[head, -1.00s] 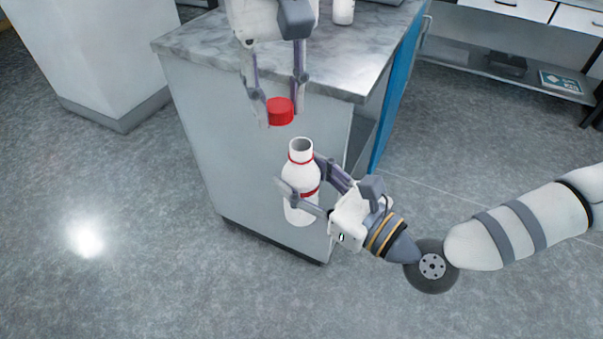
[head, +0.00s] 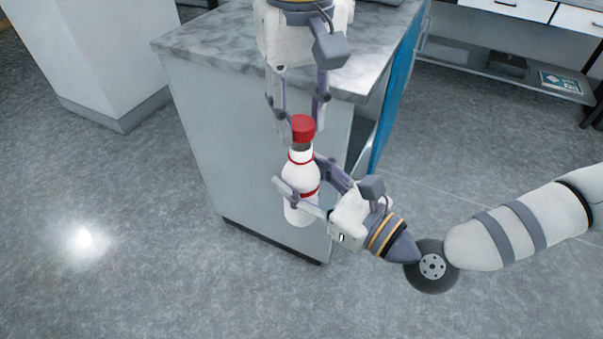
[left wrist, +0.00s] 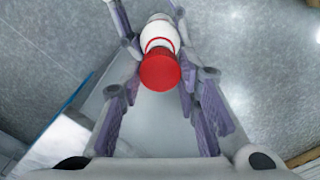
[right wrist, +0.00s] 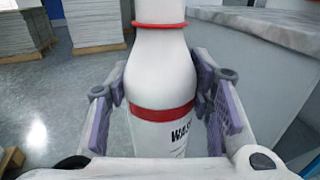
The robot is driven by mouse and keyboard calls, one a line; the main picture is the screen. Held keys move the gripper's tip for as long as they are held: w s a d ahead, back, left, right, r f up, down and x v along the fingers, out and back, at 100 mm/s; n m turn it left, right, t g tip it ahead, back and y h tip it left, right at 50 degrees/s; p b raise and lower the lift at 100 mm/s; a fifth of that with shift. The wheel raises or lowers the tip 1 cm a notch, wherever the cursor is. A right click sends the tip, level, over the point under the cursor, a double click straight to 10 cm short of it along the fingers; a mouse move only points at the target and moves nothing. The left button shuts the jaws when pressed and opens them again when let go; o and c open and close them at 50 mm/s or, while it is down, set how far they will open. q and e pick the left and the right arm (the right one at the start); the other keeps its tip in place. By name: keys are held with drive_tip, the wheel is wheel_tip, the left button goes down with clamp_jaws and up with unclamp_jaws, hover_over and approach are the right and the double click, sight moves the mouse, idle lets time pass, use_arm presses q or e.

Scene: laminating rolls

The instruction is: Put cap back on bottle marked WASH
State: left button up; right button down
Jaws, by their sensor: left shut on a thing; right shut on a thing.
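The white bottle (head: 300,178) with red bands is held upright in my right gripper (head: 298,192), in front of the counter. The right wrist view shows part of the marking WASH on the bottle (right wrist: 165,75), with the fingers on both sides of its body. The red cap (head: 303,128) is between the fingertips of my left gripper (head: 299,122), straight above the bottle's mouth. A dark grey stretch of neck shows below the cap. In the left wrist view the cap (left wrist: 160,70) covers the mouth. I cannot tell whether cap and neck touch.
A cabinet with a grey marble top (head: 215,42) stands just behind the bottle and grippers. A blue panel (head: 395,95) is on its right side. Open floor (head: 120,230) lies to the left and front.

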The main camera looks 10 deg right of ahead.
sight(301, 172)
use_arm(q)
drive_tip(key=shift+f, duration=0.15)
idle(0.7)
drive_tip(key=shift+f, duration=0.85)
drive_tip(key=shift+f, duration=0.55)
drive_tip(key=m, duration=0.2)
drive_tip(key=shift+s+m, duration=0.1)
drive_tip(key=shift+m, duration=0.2)
drive_tip(key=m, duration=0.6)
drive_tip(key=shift+m, duration=0.4)
drive_tip(key=m, duration=0.6)
drive_tip(key=shift+m, duration=0.4)
